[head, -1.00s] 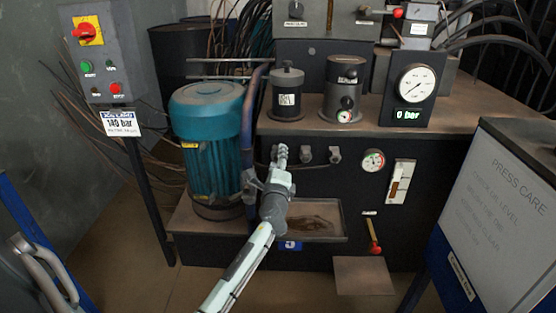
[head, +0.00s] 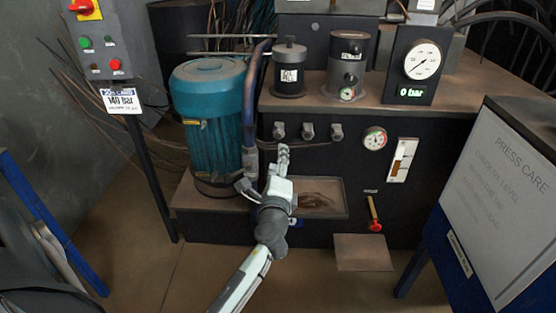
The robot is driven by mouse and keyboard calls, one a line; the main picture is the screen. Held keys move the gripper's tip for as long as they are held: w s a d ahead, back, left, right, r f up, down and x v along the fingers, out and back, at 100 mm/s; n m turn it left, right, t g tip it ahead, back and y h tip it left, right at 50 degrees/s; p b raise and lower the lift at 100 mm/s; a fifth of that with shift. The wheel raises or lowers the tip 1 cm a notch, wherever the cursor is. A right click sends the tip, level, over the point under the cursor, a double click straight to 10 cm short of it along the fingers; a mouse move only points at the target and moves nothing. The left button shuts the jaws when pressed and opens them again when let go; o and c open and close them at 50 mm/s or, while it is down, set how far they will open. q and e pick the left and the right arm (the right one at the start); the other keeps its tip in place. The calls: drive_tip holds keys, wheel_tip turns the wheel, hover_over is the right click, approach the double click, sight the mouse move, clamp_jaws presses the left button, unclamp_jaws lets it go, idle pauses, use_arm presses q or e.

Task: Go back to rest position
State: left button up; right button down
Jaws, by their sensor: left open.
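My left arm reaches up from the bottom of the head view, and its gripper (head: 283,152) is in front of the dark hydraulic unit. The gripper is open and nothing shows between its fingers. It appears just below the row of small valve fittings (head: 308,131) and over the left end of the drip tray (head: 333,211). I cannot tell whether it touches anything. The teal motor (head: 208,125) stands to its left. My right gripper is not in view.
A control box (head: 102,45) on a post stands at the left. A "PRESS CARE" board (head: 512,190) stands at the right. A pressure gauge (head: 422,61) reads 0 bar. The floor in front is partly clear.

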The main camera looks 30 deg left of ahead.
use_arm(q)
drive_tip(key=s+f+n+g+h+p, duration=0.25)
drive_tip(key=s+f+n+g, duration=0.5)
drive_tip(key=f, duration=0.65)
drive_tip(key=s+d+f+n+g+h, duration=0.2)
drive_tip(key=s+d+f+n, duration=0.1)
drive_tip(key=s, duration=0.6)
drive_tip(key=s+d+f+n+g+h, duration=0.2)
drive_tip(key=s+d+f, duration=0.3)
drive_tip(key=s, duration=0.4)
drive_tip(key=shift+s+d+f+n+g+h, duration=0.35)
drive_tip(key=shift+d+f+n+h, duration=0.05)
drive_tip(key=shift+f+n+h, duration=0.5)
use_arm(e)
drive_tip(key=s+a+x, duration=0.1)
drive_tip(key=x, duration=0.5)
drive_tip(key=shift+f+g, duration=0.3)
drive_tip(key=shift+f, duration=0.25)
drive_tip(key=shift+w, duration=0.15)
